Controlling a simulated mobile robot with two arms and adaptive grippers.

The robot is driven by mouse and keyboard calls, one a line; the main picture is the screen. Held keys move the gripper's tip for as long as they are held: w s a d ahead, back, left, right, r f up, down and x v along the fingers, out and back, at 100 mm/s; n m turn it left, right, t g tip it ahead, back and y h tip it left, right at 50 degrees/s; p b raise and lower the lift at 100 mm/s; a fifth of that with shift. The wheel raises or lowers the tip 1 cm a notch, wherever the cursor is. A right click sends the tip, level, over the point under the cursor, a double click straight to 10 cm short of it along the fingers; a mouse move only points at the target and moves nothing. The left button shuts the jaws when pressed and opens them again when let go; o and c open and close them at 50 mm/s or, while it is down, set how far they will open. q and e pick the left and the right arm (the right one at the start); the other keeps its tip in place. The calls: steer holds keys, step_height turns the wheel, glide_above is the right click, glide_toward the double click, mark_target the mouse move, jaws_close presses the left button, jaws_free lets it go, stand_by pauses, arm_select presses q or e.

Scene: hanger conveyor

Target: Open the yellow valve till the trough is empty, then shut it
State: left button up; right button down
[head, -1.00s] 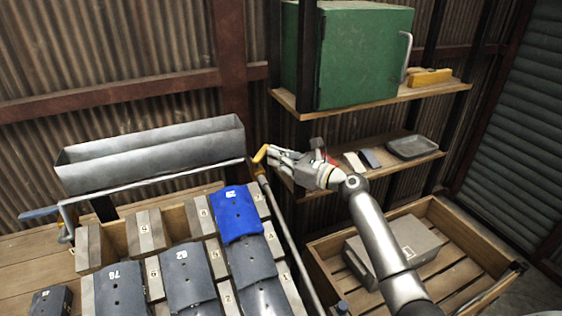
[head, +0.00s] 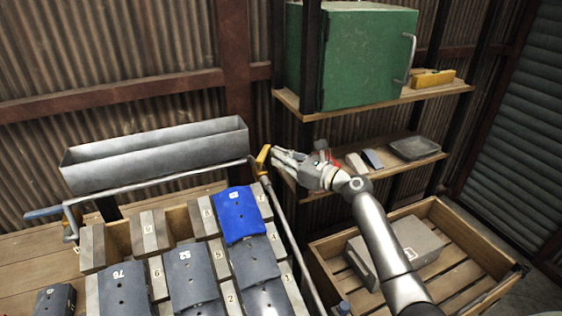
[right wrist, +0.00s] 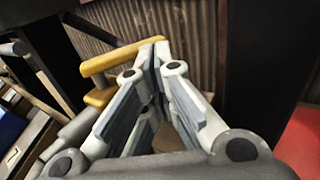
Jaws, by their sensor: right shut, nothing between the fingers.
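The long grey metal trough (head: 155,160) stands at the back left; I cannot make out any liquid in it. The yellow valve (head: 262,160) is at the trough's right end, and its handle also shows in the right wrist view (right wrist: 122,57). My right gripper (head: 274,153) is shut and empty, its fingertips close to the right side of the valve handle. In the right wrist view my fingertips (right wrist: 154,46) meet beside the handle's end; I cannot tell whether they touch it. My left gripper is not in view.
Numbered grey blocks and a blue cover (head: 240,214) fill the rack below the trough. A metal rail (head: 150,180) runs before the trough. At right are shelves with a green cabinet (head: 365,60) and a grey tray (head: 414,148), above a wooden crate (head: 440,215).

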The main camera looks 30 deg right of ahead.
steer(key=v, duration=1.1)
steer(key=shift+s+f, duration=0.1)
